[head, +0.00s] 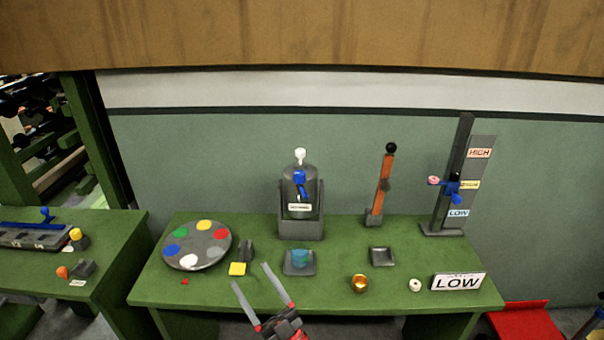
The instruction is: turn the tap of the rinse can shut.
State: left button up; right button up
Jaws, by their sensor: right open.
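The rinse can (300,184) is a grey can with a white knob on top and a label on its front. It stands in a dark grey holder at the back middle of the green table. Its blue tap (301,181) is on the front, with the lever slanting downward. A cup of blue-green liquid (301,259) sits below it on a small grey tray. My right gripper (251,277) is open and empty over the table's front edge, left of the cup and well apart from the tap. My left gripper is not in view.
A round palette (197,245) and a yellow-ended block (238,268) lie left. An orange lever (382,187), gold cup (360,284), grey dish (381,256), LOW sign (459,282) and HIGH-to-LOW post (459,184) stand right. A wooden beam (300,35) crosses above.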

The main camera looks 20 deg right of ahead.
jog(key=w+a+f+m+g+h, duration=0.15)
jog(key=w+a+h, duration=0.3)
jog(key=w, duration=0.45)
jog(key=m+g+h, duration=0.6)
jog(key=m+h, duration=0.9)
jog(key=h, duration=0.4)
send_near(302, 171)
jog(key=p+x, duration=0.1)
jog(key=x, duration=0.2)
jog(key=f+p+x, duration=0.1)
jog(key=x, duration=0.3)
jog(key=p+x, duration=0.2)
jog(key=x, duration=0.1)
jog(key=shift+w+a+f, duration=0.15)
jog(key=shift+w+f, duration=0.05)
jog(key=shift+w, duration=0.05)
jog(key=shift+w+r, duration=0.1)
jog(key=shift+w, duration=0.2)
jog(key=shift+w+d, duration=0.45)
grip_shut()
